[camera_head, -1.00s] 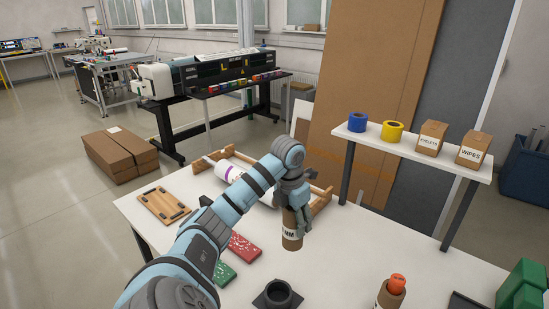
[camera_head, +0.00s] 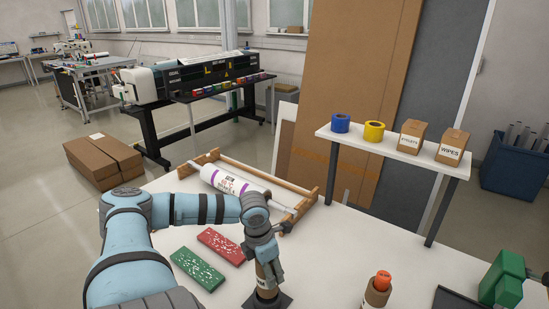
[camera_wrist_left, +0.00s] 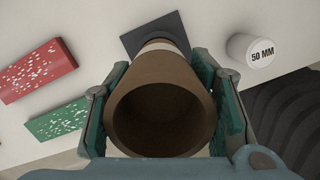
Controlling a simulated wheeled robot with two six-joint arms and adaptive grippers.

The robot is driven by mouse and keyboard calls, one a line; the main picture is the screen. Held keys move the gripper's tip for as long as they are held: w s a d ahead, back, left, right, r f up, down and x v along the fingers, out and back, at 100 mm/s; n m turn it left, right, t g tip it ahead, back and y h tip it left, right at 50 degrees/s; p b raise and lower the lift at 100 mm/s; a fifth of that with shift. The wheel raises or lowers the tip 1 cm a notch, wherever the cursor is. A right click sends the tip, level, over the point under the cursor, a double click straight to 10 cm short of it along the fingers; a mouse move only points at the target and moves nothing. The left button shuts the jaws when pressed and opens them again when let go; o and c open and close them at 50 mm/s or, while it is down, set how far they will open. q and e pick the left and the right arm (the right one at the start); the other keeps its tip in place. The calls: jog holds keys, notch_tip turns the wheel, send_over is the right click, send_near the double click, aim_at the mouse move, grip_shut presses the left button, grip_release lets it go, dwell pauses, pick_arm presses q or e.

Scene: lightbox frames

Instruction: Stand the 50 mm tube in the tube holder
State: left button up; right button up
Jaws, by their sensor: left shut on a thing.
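My left gripper (camera_head: 264,246) is shut on the brown cardboard tube (camera_head: 264,270), which has a white label. The tube stands about upright, its lower end at the black tube holder (camera_head: 282,300) near the front edge of the head view. I cannot tell how far the end is inside. In the left wrist view the gripper fingers (camera_wrist_left: 163,100) clasp the tube (camera_wrist_left: 160,92) from both sides and its open mouth faces the camera. The holder's square base (camera_wrist_left: 178,25) shows beyond it; its socket is hidden. My right gripper is not in view.
Red (camera_head: 222,245) and green (camera_head: 198,269) speckled blocks lie left of the tube. A white roll (camera_head: 235,184) rests in a wooden frame behind. A tube with an orange top (camera_head: 377,289) stands to the right. A raised shelf (camera_head: 400,152) stands at the back right.

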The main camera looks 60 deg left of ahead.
aim_at(263, 291)
pick_arm(q)
notch_tip(263, 291, down, 7)
jog(key=b, duration=0.3)
jog(key=shift+s+r, duration=0.1)
jog(key=shift+r, duration=0.2)
jog(key=shift+c, duration=0.6)
jog(key=shift+f, duration=0.15)
jog(key=o, duration=1.3)
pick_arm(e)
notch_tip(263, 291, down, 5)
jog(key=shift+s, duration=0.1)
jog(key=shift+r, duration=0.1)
